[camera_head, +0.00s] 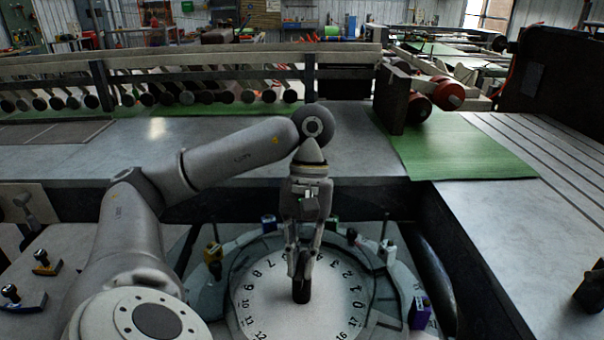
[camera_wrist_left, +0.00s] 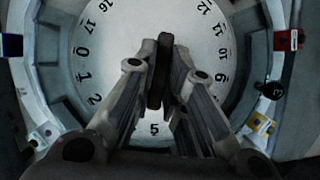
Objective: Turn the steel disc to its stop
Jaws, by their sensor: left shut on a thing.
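The steel disc (camera_head: 335,310) is a pale round plate with black numbers around its rim, set in a grey ring below my left arm. It fills the middle of the left wrist view (camera_wrist_left: 125,50). A dark upright handle (camera_head: 301,291) stands near the middle of the disc. My left gripper (camera_head: 301,270) reaches down over the disc and is shut on this handle. In the left wrist view the two fingers (camera_wrist_left: 161,72) lie on either side of the dark handle (camera_wrist_left: 159,80). The fingers and arm hide part of the disc and some numbers. My right gripper is not in view.
Small coloured blocks stand around the ring, among them a yellow one (camera_head: 213,252) and a purple one (camera_head: 420,312). A red one (camera_wrist_left: 286,40) shows in the left wrist view. A green sheet (camera_head: 465,157) lies on the bench behind. Black-knobbed levers (camera_head: 22,298) are at left.

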